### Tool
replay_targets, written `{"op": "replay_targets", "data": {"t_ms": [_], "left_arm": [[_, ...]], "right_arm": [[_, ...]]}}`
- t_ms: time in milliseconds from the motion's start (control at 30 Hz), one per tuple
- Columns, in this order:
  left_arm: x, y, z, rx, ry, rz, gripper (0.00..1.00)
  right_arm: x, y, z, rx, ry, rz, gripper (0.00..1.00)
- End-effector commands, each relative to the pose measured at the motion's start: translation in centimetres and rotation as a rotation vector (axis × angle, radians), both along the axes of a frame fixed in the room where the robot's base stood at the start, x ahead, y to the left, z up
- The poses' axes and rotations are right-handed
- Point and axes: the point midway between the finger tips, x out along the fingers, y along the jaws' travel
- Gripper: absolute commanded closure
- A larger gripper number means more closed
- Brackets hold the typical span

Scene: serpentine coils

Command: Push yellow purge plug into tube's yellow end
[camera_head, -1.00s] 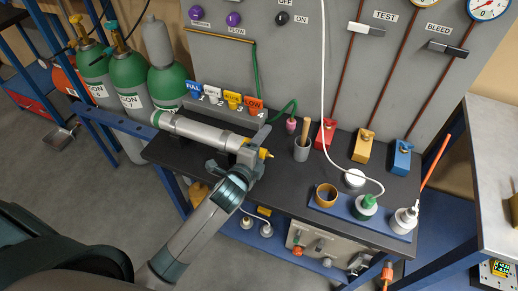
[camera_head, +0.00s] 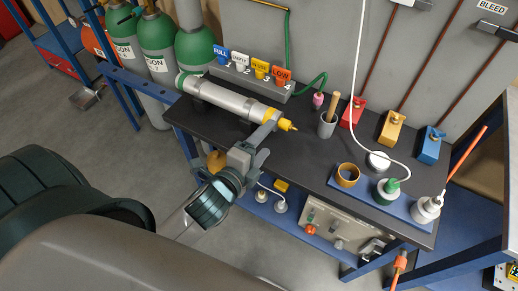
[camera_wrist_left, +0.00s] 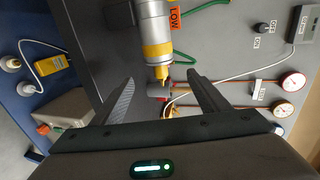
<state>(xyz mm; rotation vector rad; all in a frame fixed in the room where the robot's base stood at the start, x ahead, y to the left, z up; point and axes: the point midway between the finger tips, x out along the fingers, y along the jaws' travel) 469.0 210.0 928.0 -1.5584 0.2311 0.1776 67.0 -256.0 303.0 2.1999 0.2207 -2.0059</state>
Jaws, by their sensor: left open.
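The tube (camera_head: 232,103) is a grey cylinder lying on the dark bench, with a green left end and a yellow right end (camera_head: 270,117). The yellow purge plug (camera_head: 287,125) sits at the yellow end, in line with it; I cannot tell how deep it is. My left gripper (camera_head: 263,138) is open and empty, just in front of the yellow end. In the left wrist view, the yellow end (camera_wrist_left: 157,50) and plug (camera_wrist_left: 161,72) show ahead, between the open fingers (camera_wrist_left: 160,90). My right gripper is not in view.
A blue tray (camera_head: 375,197) with cups stands at the bench's right front. A grey cup with a pestle (camera_head: 327,124) and red, yellow and blue blocks stand behind. Coloured tags (camera_head: 250,66) stand behind the tube. A white hose hangs over the bench.

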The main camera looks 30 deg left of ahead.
Motion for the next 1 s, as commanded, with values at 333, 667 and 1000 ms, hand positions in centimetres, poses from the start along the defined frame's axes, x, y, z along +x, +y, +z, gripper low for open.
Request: {"op": "replay_targets", "data": {"t_ms": [333, 667, 1000], "left_arm": [[-2.6, 0.1, 0.7, 0.0, -0.001, -0.001, 0.32], [-2.6, 0.1, 0.7, 0.0, -0.001, 0.0, 0.32], [-2.8, 0.3, 0.1, -0.03, 0.023, 0.019, 0.32]], "right_arm": [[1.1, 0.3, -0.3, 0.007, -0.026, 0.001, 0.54], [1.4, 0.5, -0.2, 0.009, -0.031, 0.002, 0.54], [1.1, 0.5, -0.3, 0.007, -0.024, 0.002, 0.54]]}}
